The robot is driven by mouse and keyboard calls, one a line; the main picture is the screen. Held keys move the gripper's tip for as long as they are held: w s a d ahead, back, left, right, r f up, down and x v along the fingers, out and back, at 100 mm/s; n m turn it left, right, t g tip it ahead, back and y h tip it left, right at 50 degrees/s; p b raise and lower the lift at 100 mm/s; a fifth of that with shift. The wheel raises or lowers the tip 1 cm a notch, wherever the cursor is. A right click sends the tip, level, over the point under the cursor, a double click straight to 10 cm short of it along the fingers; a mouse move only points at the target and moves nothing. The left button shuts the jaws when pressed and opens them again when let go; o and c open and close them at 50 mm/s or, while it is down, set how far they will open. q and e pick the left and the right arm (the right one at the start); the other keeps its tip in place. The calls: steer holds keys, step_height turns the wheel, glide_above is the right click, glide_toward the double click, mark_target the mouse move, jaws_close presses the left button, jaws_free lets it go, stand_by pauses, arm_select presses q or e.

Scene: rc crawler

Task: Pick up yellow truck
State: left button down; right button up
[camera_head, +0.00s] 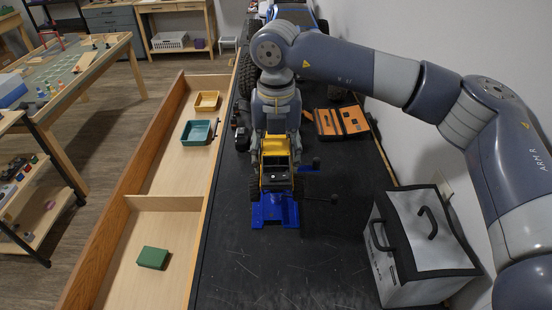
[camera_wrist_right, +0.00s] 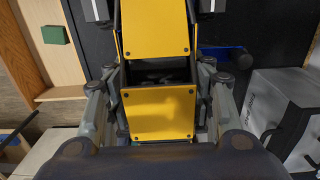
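The yellow truck (camera_head: 276,160) has yellow panels and a dark frame. It is at the blue stand (camera_head: 275,212) on the black bench top; I cannot tell whether it rests on the stand or is just above it. My right gripper (camera_head: 276,143) comes down over the truck from behind. In the right wrist view, its fingers (camera_wrist_right: 158,75) lie along both sides of the truck (camera_wrist_right: 160,112), close against the dark frame, and appear shut on it. The truck's underside is hidden. My left gripper is not in view.
A grey-white box bag (camera_head: 430,243) stands at right on the bench (camera_head: 245,270). An orange case (camera_head: 341,122) lies behind. Left is a wooden tray (camera_head: 167,202) with a green block (camera_head: 152,258), a teal bin (camera_head: 197,132) and a yellow bin (camera_head: 207,101). The front of the bench is clear.

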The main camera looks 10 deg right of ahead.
mark_target(275, 144)
steer(key=shift+c, duration=1.4)
steer(key=shift+w+r+b, duration=0.1)
steer(key=shift+r+b, duration=0.4)
steer(key=shift+b, duration=0.1)
step_height(275, 144, up, 2)
steer(key=shift+r+b, duration=0.15)
steer(key=shift+b, duration=0.85)
steer(key=w+a+r+b, duration=0.1)
steer(key=w+a, duration=0.7)
steer(key=a, duration=0.5)
steer(key=shift+w+a+r+b, duration=0.2)
steer(key=shift+r+b, duration=0.15)
steer(key=shift+b, duration=0.05)
